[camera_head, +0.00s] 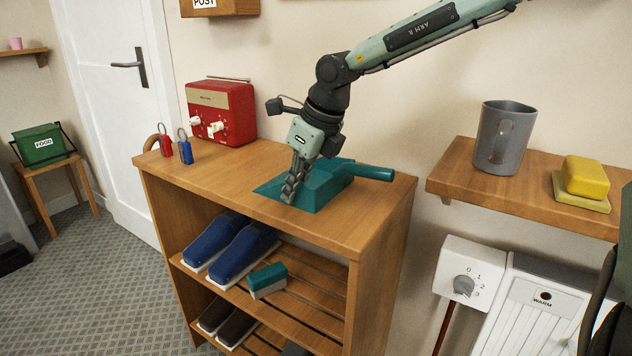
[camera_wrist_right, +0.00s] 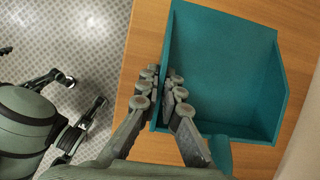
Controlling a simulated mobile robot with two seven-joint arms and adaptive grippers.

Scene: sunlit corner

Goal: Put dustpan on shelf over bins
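The teal dustpan (camera_head: 318,186) is on top of the wooden cabinet (camera_head: 370,212), its handle pointing right. In the right wrist view its open tray (camera_wrist_right: 225,70) fills the right half. My right gripper (camera_head: 292,188) reaches down onto the dustpan's near left part. In the wrist view its fingers (camera_wrist_right: 162,80) are close together on both sides of one dustpan side wall. A gap under the dustpan cannot be made out. My left gripper (camera_wrist_right: 82,98) appears over the floor in the wrist view, its fingers apart and empty. A wall shelf (camera_head: 22,52) hangs at far left above a green food bin (camera_head: 40,145).
A red radio (camera_head: 220,110) and red (camera_head: 165,143) and blue (camera_head: 185,150) padlocks stand left on the cabinet. Shoes (camera_head: 240,250) and a teal brush (camera_head: 267,279) lie below. A pink cup (camera_head: 15,43) is on the far shelf.

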